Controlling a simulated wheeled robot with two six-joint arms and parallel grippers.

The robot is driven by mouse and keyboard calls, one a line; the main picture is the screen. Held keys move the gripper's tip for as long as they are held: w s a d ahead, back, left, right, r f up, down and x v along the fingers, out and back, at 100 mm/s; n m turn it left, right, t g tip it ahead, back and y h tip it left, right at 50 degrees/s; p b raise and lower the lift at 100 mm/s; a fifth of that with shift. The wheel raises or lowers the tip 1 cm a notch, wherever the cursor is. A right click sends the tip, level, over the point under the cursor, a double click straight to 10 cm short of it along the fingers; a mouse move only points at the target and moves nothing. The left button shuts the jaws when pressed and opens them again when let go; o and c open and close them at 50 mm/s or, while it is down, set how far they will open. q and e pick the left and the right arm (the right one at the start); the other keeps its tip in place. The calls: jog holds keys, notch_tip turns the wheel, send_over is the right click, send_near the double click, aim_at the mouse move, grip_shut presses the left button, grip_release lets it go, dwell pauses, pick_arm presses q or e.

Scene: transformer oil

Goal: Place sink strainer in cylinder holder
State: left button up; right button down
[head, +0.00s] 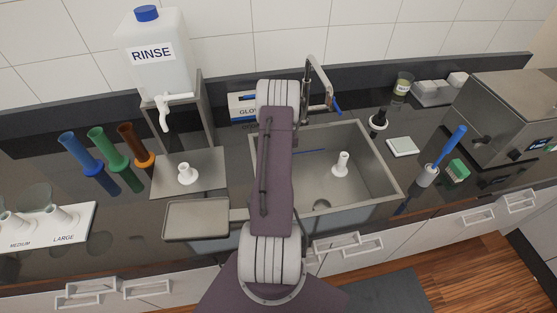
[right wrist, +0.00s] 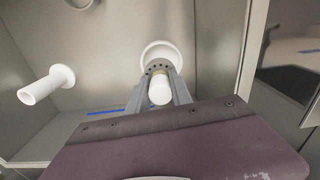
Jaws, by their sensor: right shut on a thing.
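My right gripper (right wrist: 160,76) is shut on a white flanged piece (right wrist: 160,95) in the right wrist view. Its round flange (right wrist: 152,48) shows beyond the fingers. In the head view my arm hides this gripper and what it holds. A similar white flanged piece (head: 341,164) stands in the sink (head: 385,165), to the right of my arm. Another (head: 187,172) stands on the metal plate below the rinse tap. In the right wrist view a similar piece (right wrist: 46,85) shows at left. I cannot tell which piece is the strainer or the cylinder holder. My left gripper is not in view.
A rinse jug (head: 155,75) stands on a metal stand at the back left. The faucet (head: 322,85) rises behind the sink. A brush holder (head: 428,176) stands right of it.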

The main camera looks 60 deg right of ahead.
jog(key=shift+w+f, duration=0.1)
jog(key=shift+w, duration=0.05)
jog(key=shift+w+f, duration=0.1)
jog(key=shift+f, duration=0.25)
notch_tip(320, 180, down, 7)
jog(key=b, duration=0.5)
jog(key=shift+f, duration=0.15)
jog(key=shift+f+b, duration=0.3)
jog(key=shift+b, duration=0.1)
jog(key=c, duration=1.1)
grip_release()
notch_tip(320, 180, up, 9)
jog(key=shift+r, duration=0.1)
